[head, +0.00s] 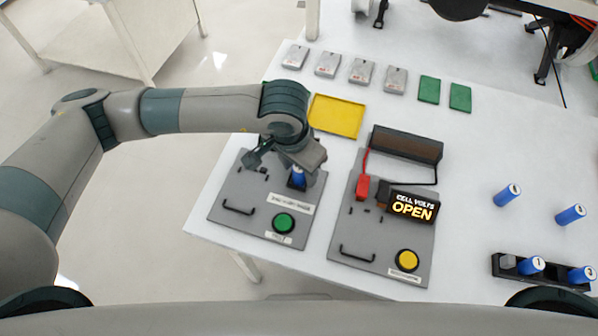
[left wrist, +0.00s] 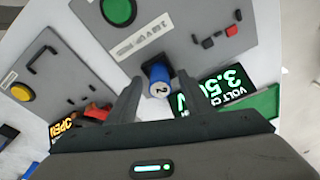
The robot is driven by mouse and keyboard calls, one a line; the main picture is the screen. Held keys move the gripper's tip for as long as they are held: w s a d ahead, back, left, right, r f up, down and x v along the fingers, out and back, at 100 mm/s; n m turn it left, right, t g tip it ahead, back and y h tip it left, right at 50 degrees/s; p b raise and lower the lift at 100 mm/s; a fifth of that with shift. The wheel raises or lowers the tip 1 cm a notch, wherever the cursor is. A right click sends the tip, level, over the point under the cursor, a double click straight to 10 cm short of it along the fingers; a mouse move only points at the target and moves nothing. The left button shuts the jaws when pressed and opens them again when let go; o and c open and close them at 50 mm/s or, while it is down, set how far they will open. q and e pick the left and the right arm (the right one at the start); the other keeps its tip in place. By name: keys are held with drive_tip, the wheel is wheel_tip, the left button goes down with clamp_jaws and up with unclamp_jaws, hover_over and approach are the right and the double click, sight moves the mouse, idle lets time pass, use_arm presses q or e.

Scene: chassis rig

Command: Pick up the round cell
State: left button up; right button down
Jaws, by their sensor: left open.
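A round blue cell (head: 298,178) with a white end sits in a dark holder on the left grey panel. In the left wrist view the cell (left wrist: 160,82) has a dark mark, perhaps a 2, on its end. My left gripper (head: 300,166) is over that holder and partly hides it. In the left wrist view my left gripper (left wrist: 159,92) is open, one finger on each side of the cell, with gaps visible. My right gripper is not in view.
A lit green display (left wrist: 230,88) reads about 3.50 beside the cell. The second panel (head: 345,224) has an "OPEN" display (head: 412,206) and a yellow button (head: 407,260). A yellow tray (head: 337,116) and several grey and green blocks lie behind. The table's right middle is mostly clear.

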use_arm(q)
clamp_jaws()
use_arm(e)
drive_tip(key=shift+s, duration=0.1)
use_arm(q)
drive_tip(key=shift+r, duration=0.1)
